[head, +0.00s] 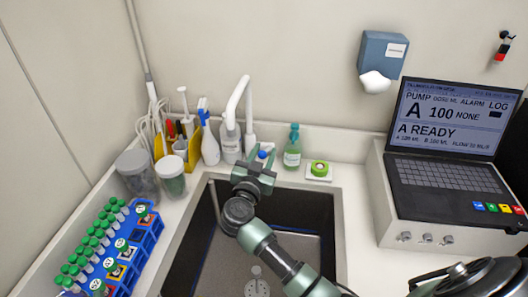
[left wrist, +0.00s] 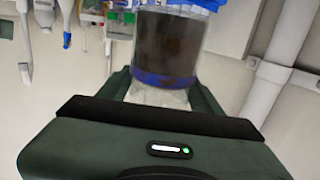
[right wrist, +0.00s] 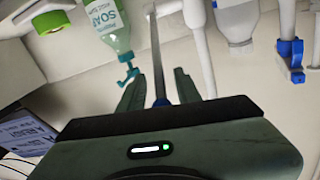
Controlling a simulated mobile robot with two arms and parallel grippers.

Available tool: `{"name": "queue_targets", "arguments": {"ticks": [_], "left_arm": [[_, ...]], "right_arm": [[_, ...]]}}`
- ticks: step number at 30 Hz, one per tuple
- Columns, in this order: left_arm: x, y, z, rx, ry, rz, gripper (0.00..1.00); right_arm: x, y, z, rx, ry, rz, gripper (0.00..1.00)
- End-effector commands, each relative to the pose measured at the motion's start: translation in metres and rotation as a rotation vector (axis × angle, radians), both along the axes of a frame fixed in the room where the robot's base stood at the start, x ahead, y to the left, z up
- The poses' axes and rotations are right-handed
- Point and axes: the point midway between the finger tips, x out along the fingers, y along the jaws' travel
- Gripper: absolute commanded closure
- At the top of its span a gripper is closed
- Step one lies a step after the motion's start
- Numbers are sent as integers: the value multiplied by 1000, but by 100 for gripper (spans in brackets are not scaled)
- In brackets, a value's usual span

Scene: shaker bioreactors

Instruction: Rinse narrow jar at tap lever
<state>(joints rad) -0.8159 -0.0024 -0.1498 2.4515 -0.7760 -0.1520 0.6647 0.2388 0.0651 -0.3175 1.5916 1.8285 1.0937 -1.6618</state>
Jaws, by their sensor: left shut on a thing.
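The jar (left wrist: 165,42) fills the top middle of the left wrist view. It is see-through and dark inside, with blue at its top and a blue band low down. My left gripper (left wrist: 162,88) is shut on its clear lower part; neither shows in the head view. My right gripper (head: 260,170) is over the sink's back edge, by the white tap (head: 240,95). In the right wrist view its fingers (right wrist: 160,85) stand apart. A thin grey bar (right wrist: 158,60), perhaps the tap lever, lies between them; contact cannot be told.
The sink (head: 195,245) lies under my right arm. A soap bottle (head: 292,147) and green tape roll (head: 319,169) stand behind it. White bottles, lidded tubs (head: 172,180) and a blue tube rack (head: 140,245) are left. A laptop-like pump unit (head: 450,145) is right.

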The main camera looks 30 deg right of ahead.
Motion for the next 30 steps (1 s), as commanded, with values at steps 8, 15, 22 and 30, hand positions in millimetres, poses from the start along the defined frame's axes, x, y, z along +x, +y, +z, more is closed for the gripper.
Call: {"name": "queue_targets", "arguments": {"ticks": [8, 15, 22, 30], "left_arm": [[0, 0, 1, 0, -2, 0, 100], [0, 0, 1, 0, -2, 0, 100], [0, 0, 1, 0, -2, 0, 100], [0, 0, 1, 0, -2, 0, 100]], "right_arm": [[0, 0, 0, 0, 0, 0, 89], [0, 0, 0, 0, 0, 0, 100], [0, 0, 0, 0, 0, 0, 100], [0, 0, 0, 0, 0, 0, 100]]}}
